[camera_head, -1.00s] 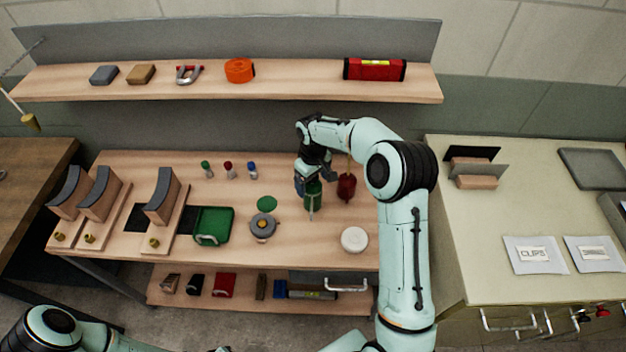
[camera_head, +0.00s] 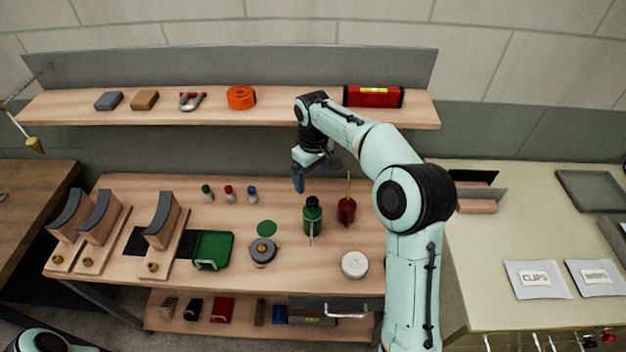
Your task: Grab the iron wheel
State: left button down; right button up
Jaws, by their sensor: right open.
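A dark grey round piece with a small orange-brown centre (camera_head: 262,250) lies on the wooden bench, right of the green tray. It looks like the iron wheel, but it is too small to be certain. My right gripper (camera_head: 299,184) is open and empty above the back of the bench, up and to the right of the grey piece and clear of it. A green bottle (camera_head: 313,217) stands upright below the gripper. At the bottom left only a joint of my left arm shows; its gripper is out of view.
A dark red bottle (camera_head: 347,211) and a white round disc (camera_head: 355,264) are to the right. A green tray (camera_head: 212,250), green disc (camera_head: 267,228) and small capped bottles (camera_head: 229,195) surround the grey piece. A shelf (camera_head: 220,108) runs behind.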

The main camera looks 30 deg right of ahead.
aim_at(262, 250)
jog(key=k, duration=1)
